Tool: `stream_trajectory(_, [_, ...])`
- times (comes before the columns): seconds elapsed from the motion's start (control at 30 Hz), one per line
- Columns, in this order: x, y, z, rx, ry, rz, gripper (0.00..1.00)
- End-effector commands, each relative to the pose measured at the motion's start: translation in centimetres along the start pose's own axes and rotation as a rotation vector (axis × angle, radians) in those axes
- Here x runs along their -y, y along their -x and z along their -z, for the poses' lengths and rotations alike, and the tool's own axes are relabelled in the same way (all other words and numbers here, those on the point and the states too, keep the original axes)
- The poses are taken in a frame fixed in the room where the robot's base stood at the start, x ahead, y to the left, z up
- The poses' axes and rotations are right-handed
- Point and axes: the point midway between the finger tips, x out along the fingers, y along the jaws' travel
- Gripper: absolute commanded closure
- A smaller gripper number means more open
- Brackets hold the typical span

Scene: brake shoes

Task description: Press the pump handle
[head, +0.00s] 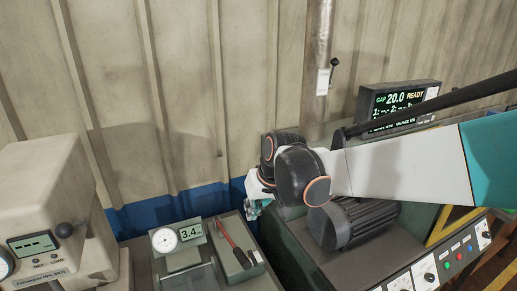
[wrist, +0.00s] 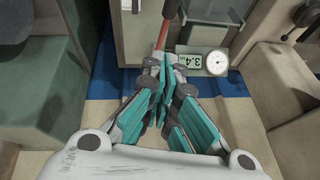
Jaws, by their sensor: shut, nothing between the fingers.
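The pump handle (head: 234,243) is a slim lever with a red shaft and a dark grip. It lies over a grey-green pump box beside a round gauge (head: 164,240) and a small display reading 3.4 (head: 190,232). In the wrist view the handle's red shaft (wrist: 162,37) shows at the top, beyond my fingertips. My gripper (head: 253,209) is shut and empty, at the red end of the handle, to its right in the head view. In the wrist view its teal fingers (wrist: 166,62) are closed together. I cannot tell whether they touch the handle.
A beige machine (head: 45,200) with a black-knobbed lever stands at the left. A dark motor (head: 352,222) sits on a green bench at the right, below my arm. A display reading "GAP 20.0 READY" (head: 398,102) stands behind. A corrugated wall closes off the back.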

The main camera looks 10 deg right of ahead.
Motion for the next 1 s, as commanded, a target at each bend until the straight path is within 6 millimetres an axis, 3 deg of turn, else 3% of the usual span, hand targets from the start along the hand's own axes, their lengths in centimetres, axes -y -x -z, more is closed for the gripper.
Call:
stream_trajectory(0.03, [1.0, 1.0, -2.3, 0.003, 0.015, 0.006, 1.0])
stream_trajectory(0.17, [1.0, 0.3, -2.3, 0.003, 0.016, 0.006, 1.0])
stream_trajectory(0.7, [0.9, -9.1, -2.2, 0.003, 0.014, 0.005, 1.0])
stream_trajectory(1.0, [0.8, -11.6, -4.6, 0.002, 0.01, 0.004, 1.0])
